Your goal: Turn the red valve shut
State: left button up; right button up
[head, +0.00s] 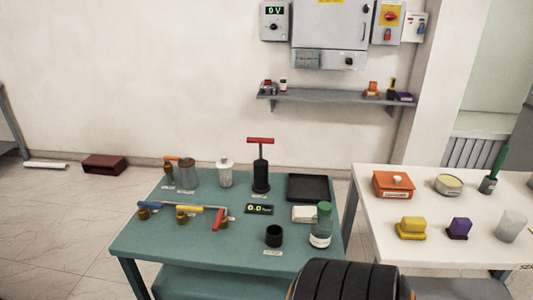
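The red valve handle (218,219) is on the rightmost of three brass valves on a thin grey pipe, on the green table (160,245). It slants across the pipe line, its lower end toward the table's front. The blue handle (152,205) and yellow handle (188,208) lie roughly along the pipe. Neither of my grippers is in view.
A black hand pump (261,175) with a red T-handle stands behind the valves. A small display (259,209) reads about 0.0. A black cup (274,236) and green-capped bottle (321,228) stand to the right. A white table (375,225) adjoins.

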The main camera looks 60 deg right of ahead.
aim_at(221, 213)
jog(key=z, duration=1.65)
